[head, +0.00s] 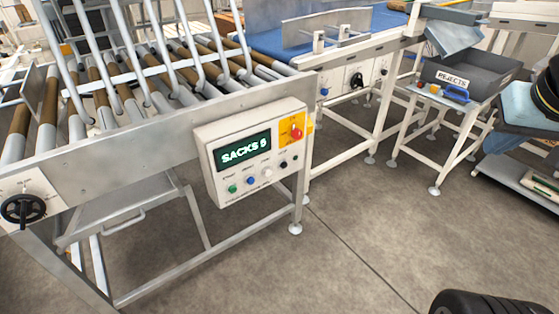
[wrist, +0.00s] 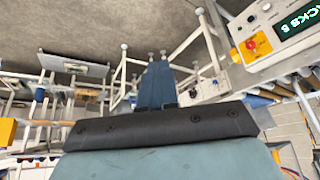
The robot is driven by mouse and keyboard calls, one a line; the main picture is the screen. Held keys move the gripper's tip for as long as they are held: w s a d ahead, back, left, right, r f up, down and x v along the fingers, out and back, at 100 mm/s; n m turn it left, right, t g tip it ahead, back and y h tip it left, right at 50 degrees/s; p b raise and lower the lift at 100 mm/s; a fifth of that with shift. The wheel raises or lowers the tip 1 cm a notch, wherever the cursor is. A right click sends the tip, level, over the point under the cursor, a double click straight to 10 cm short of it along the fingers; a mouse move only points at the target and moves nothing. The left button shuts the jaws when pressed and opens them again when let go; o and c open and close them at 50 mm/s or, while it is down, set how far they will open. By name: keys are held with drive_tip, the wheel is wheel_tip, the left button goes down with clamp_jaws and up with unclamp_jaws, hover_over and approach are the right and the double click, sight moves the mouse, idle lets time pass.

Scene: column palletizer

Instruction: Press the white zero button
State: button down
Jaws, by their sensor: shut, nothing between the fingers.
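A cream control box (head: 250,115) hangs on the conveyor frame in the head view. Its display (head: 243,152) reads "SACKS 5". Below the display is a row of small buttons: green, blue, white and black. The white button (head: 267,172) sits between the blue button (head: 250,180) and the black button (head: 284,165). The box also shows upside down at the upper right of the wrist view (wrist: 284,58), partly cut off. My gripper (wrist: 159,64) is shut and empty, its blue fingers well apart from the box. The fingers do not show clearly in the head view.
A red knob (head: 296,131) on a yellow plate is beside the display. A black handwheel (head: 23,209) is at the left. A second conveyor with a blue belt (head: 262,42) stands behind. A grey rejects tray (head: 470,78) stands at the right. The floor before the box is clear.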

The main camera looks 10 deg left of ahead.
drive_tip(key=shift+w+a+f, duration=0.1)
drive_tip(key=w+f+n+g+h, duration=0.4)
drive_tip(key=w+f+h, duration=0.3)
drive_tip(key=w+f, duration=0.4)
drive_tip(key=w+a+f+n+t+h, duration=0.3)
drive_tip(key=w+a+f+n+t, duration=0.75)
drive_tip(key=w+a, duration=0.5)
drive_tip(key=s+a+f+n+t+y, duration=0.1)
drive_tip(key=s+a+f+n+y, duration=0.2)
drive_tip(key=a+f, duration=0.7)
drive_tip(key=s+a+f+n+t+y, duration=0.2)
drive_tip(key=a+f+n+y, duration=0.6)
drive_tip(key=a+f, duration=0.3)
drive_tip(key=shift+s+f+y, duration=0.3)
drive_tip(key=shift+s+f, duration=0.1)
drive_tip(key=shift+f, duration=0.1)
